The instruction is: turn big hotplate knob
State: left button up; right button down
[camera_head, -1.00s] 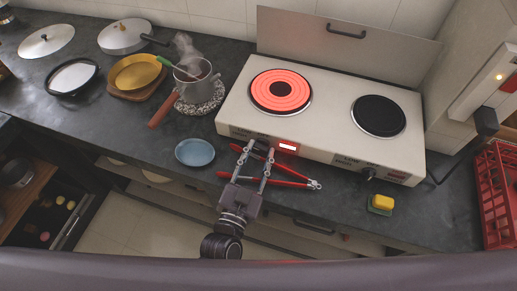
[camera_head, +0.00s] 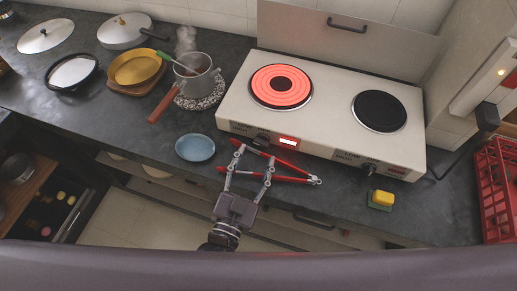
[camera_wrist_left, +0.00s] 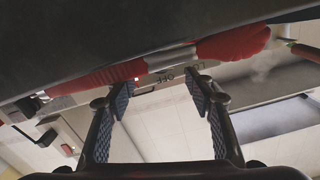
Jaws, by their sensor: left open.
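The white double hotplate (camera_head: 330,120) stands on the dark counter. Its big left plate (camera_head: 281,87) glows red; its small right plate (camera_head: 379,111) is black. The big plate's dark knob (camera_head: 262,138) is on the front panel, left of a lit red indicator (camera_head: 288,141). My left gripper (camera_head: 254,155) is open and empty just in front of this knob, its fingers apart and pointing at the panel. In the left wrist view the open fingers (camera_wrist_left: 160,92) frame an upside-down "OFF" marking; I cannot make out the knob there. My right gripper is not in view.
A red-handled tool (camera_head: 292,180) lies on the counter close under my left gripper. A blue plate (camera_head: 195,148) is to the left, a steaming pot (camera_head: 197,85) behind it. A yellow-and-green sponge (camera_head: 382,199) and red rack (camera_head: 497,190) are to the right.

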pick_arm(q)
jog(key=v, duration=0.8)
jog(key=shift+s+a+r, duration=0.1)
jog(key=shift+s, duration=0.15)
